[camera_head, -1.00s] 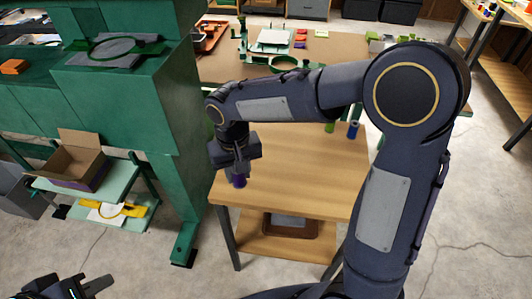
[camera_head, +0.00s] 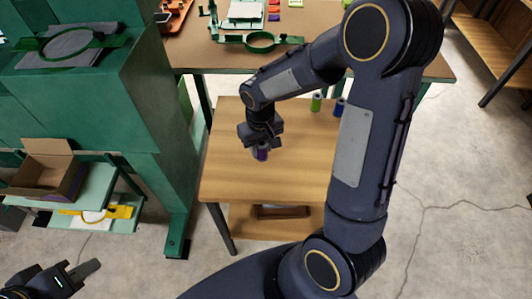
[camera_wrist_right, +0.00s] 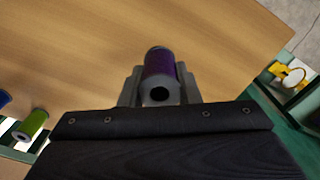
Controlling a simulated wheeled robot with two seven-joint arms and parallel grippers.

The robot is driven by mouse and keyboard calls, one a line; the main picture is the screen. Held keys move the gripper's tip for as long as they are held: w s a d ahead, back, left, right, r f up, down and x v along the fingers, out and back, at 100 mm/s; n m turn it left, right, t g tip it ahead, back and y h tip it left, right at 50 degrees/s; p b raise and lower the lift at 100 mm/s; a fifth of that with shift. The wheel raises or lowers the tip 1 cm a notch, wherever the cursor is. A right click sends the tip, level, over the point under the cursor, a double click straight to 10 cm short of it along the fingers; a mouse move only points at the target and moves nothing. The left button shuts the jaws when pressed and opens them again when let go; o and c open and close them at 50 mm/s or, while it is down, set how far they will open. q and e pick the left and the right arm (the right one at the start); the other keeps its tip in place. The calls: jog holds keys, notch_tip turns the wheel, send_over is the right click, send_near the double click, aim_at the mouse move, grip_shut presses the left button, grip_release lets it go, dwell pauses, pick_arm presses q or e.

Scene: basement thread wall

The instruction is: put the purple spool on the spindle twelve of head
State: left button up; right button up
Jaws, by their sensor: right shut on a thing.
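The purple spool (camera_head: 262,153) is between the fingers of my right gripper (camera_head: 259,146), over the small wooden table. In the right wrist view the purple spool (camera_wrist_right: 160,75) sits between both fingers of the right gripper (camera_wrist_right: 158,88), with its hollow end facing the camera. The right gripper is shut on it. I cannot tell whether the spool touches the table top. My left gripper (camera_head: 80,276) is at the lower left, partly cut off by the frame, away from the spool. No numbered spindle can be made out in these views.
A brown workbench (camera_head: 205,55) is behind.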

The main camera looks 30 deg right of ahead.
aim_at(267, 155)
jog(key=shift+d+f, duration=0.5)
jog(key=shift+f, duration=0.1)
jog(key=f, duration=0.3)
jog(key=shift+s+d+f, duration=0.15)
jog(key=shift+d, duration=0.15)
jog(key=shift+f, duration=0.2)
jog(key=shift+f, duration=0.2)
jog(key=o, duration=0.9)
jog(key=shift+o, duration=0.2)
jog(key=shift+r, duration=0.15)
